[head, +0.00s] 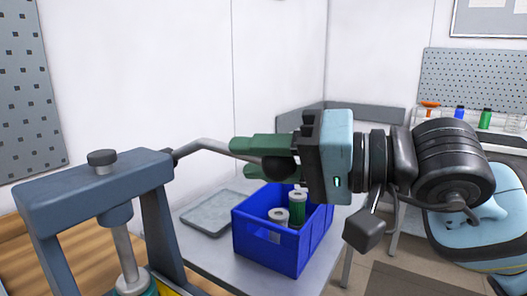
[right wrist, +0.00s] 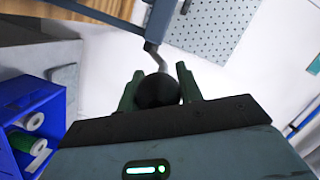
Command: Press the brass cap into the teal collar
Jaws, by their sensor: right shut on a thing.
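A blue-grey press frame (head: 95,188) stands at the left in the head view. Its grey ram (head: 123,252) points down onto a pale flanged piece (head: 131,283). A little of the teal collar (head: 151,292) shows below that at the picture's bottom edge. I cannot clearly make out the brass cap. A bent grey lever (head: 205,146) runs from the press to a black knob (right wrist: 157,91). My right gripper (head: 238,157) is shut on this knob, its green fingers on either side; it also shows in the right wrist view (right wrist: 158,80). My left gripper is out of view.
A blue crate (head: 262,246) with green, white-ended cylinders stands on a grey table below my right gripper. A flat grey tray (head: 207,213) lies left of it. A back shelf holds small coloured items. The air around the lever looks clear.

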